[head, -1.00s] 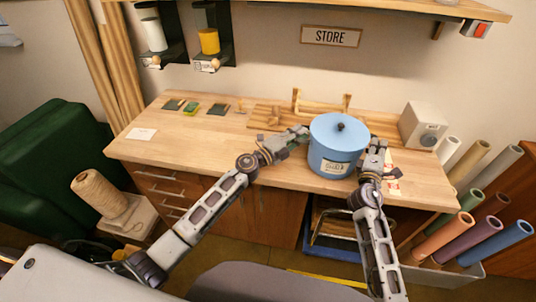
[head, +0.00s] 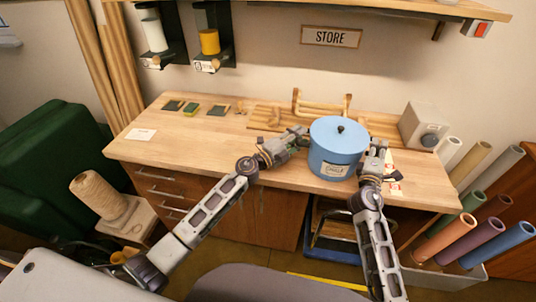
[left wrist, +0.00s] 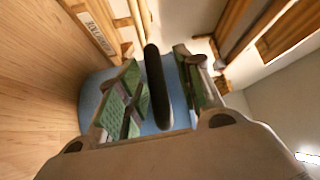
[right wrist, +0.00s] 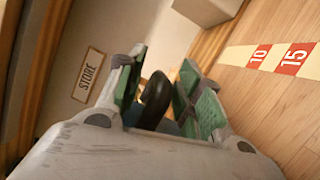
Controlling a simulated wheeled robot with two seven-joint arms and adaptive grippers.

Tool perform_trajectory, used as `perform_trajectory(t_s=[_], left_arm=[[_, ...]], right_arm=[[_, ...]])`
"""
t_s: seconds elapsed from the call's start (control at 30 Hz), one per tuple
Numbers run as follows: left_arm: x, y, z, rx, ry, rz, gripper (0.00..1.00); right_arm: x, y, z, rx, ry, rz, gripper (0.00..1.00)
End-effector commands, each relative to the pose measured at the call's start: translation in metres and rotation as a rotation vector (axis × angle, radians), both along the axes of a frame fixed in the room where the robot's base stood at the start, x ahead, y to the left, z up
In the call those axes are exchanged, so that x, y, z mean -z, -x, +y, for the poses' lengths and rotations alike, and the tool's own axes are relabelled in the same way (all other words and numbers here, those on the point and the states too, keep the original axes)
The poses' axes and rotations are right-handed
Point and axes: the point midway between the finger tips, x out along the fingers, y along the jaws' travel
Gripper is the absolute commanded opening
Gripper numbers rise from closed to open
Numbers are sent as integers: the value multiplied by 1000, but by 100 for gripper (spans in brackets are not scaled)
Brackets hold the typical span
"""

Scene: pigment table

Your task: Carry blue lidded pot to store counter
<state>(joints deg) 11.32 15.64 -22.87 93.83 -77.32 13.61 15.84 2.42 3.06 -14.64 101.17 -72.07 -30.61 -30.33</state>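The blue lidded pot (head: 334,160), with a dark knob and a pale label, stands upright at the front of the wooden store counter (head: 225,145), apparently resting on it. My left gripper (head: 298,135) is at the pot's left side. In the left wrist view its green-padded fingers are apart on either side of a black handle (left wrist: 158,85), with the blue pot wall (left wrist: 95,95) behind. My right gripper (head: 377,150) is at the pot's right side. In the right wrist view its fingers stand apart around the other black handle (right wrist: 155,100). The pot's underside is hidden.
A STORE sign (head: 331,36) hangs on the wall above. A wooden rack (head: 320,103) stands behind the pot, and a grey box (head: 424,127) is at the right. Small dark and green pads (head: 190,108) lie at the back left. The counter's left-middle is clear.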

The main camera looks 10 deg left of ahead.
Motion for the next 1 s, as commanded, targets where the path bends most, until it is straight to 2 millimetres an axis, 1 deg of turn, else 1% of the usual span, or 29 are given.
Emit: perform_trajectory(t_s=[0.3, 0.47, 0.67, 1.0], left_arm=[[0, 0, 0, 0, 0, 0, 37], [2, 4, 3, 0, -1, 1, 37], [3, 15, 11, -1, 0, 2, 37], [7, 41, 31, -1, 0, 2, 37]], right_arm=[[0, 0, 0, 0, 0, 0, 37], [0, 0, 0, 0, 0, 0, 37], [0, 0, 0, 0, 0, 0, 37], [0, 0, 0, 0, 0, 0, 37]])
